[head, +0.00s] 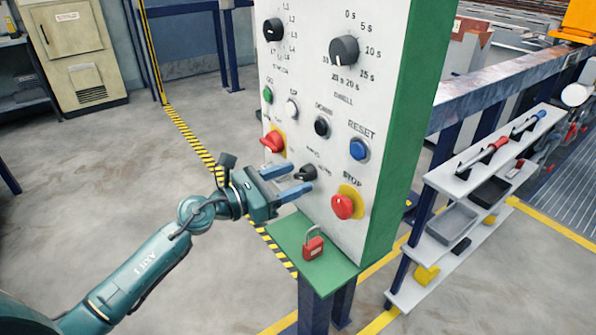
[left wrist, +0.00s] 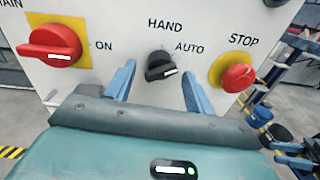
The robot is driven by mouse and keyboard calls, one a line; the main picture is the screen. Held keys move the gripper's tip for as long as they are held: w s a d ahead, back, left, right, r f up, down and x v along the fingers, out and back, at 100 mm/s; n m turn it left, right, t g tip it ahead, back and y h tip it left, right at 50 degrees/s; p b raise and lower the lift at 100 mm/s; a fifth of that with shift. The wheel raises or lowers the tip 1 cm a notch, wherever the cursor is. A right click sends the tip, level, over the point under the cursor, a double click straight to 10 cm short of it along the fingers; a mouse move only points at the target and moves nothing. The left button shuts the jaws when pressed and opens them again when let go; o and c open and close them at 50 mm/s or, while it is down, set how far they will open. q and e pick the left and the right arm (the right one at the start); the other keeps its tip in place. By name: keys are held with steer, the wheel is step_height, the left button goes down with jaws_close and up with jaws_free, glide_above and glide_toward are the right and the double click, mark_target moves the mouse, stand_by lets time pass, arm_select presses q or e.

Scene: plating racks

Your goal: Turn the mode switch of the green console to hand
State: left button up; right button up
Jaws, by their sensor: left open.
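The green console (head: 387,130) has a white front panel and a green side. Its mode switch (head: 306,173) is a small black knob low on the panel, left of the red STOP button (head: 343,206). In the left wrist view the mode switch (left wrist: 160,65) sits below HAND, with AUTO to its upper right; its white mark is on the lower right of the knob, on the AUTO side. My left gripper (head: 299,177) is open, its blue fingers (left wrist: 158,70) to either side of the knob, with gaps showing.
A red main switch (left wrist: 54,45) is left of the knob. A red padlock (head: 313,248) stands on the green ledge (head: 335,268) below the panel. A shelf rack (head: 445,188) with tools and trays is at the right. Floor at the left is clear.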

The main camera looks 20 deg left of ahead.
arm_select(q)
steer(key=shift+x, duration=1.05)
steer(key=c, duration=0.8)
steer(key=shift+c, duration=0.2)
